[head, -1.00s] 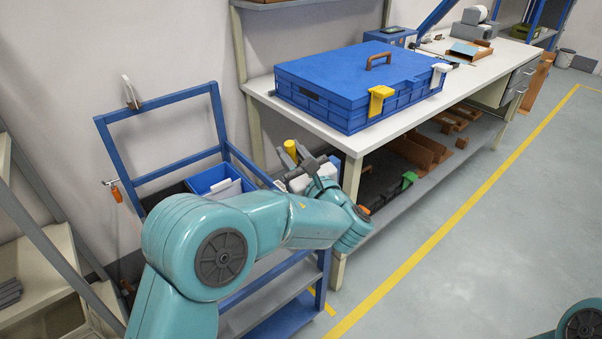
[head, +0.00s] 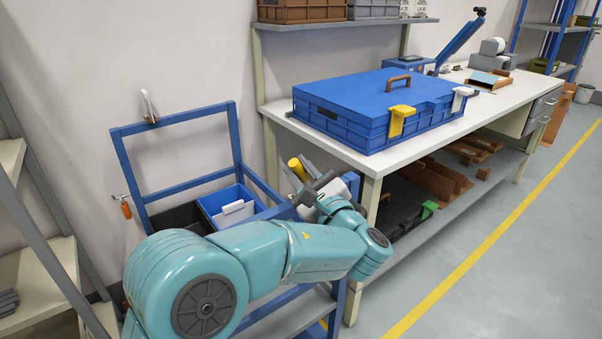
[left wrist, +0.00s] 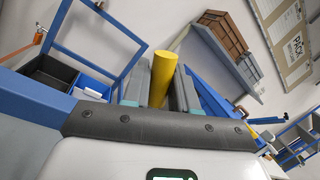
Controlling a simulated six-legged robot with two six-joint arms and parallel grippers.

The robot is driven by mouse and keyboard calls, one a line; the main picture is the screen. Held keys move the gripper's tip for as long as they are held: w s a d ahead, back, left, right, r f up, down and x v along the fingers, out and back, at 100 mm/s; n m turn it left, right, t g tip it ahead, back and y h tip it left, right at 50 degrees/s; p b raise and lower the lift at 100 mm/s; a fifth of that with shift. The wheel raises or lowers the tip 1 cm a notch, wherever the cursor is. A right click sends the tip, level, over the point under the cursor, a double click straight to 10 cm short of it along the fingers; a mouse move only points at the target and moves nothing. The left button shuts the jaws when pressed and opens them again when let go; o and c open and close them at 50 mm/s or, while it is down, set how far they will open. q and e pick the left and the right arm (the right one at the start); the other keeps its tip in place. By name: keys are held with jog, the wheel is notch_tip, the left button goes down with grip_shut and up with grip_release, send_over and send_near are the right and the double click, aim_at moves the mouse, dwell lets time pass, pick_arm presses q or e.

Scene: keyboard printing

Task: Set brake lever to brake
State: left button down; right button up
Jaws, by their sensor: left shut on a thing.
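My left gripper (head: 305,181) is shut on a yellow cylinder (head: 297,167) near the right side of the blue cart (head: 178,117). In the left wrist view the yellow cylinder (left wrist: 164,76) stands between the two grey fingers. Its lower end is hidden by the gripper body. I cannot tell whether this cylinder is the handle of the brake lever. An orange-handled lever (head: 126,208) hangs at the cart's left side, apart from my gripper; it also shows in the left wrist view (left wrist: 39,37). My right gripper is not in view.
A blue bin (head: 222,200) and a black bin (head: 180,219) sit in the cart. Right of it stands a workbench (head: 350,160) with a large blue crate (head: 370,108). Grey shelving (head: 50,215) is at the left. The floor (head: 500,240) at the right is clear.

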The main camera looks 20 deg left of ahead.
pick_arm(q)
jog(key=shift+a+r, duration=0.1)
jog(key=shift+a, duration=0.05)
jog(key=c, duration=1.3)
grip_release()
jog(key=o, duration=0.3)
jog(key=shift+a, duration=0.1)
jog(key=shift+d, duration=0.2)
jog(key=v, duration=1.6)
jog(key=shift+f, duration=0.2)
jog(key=shift+d, duration=0.1)
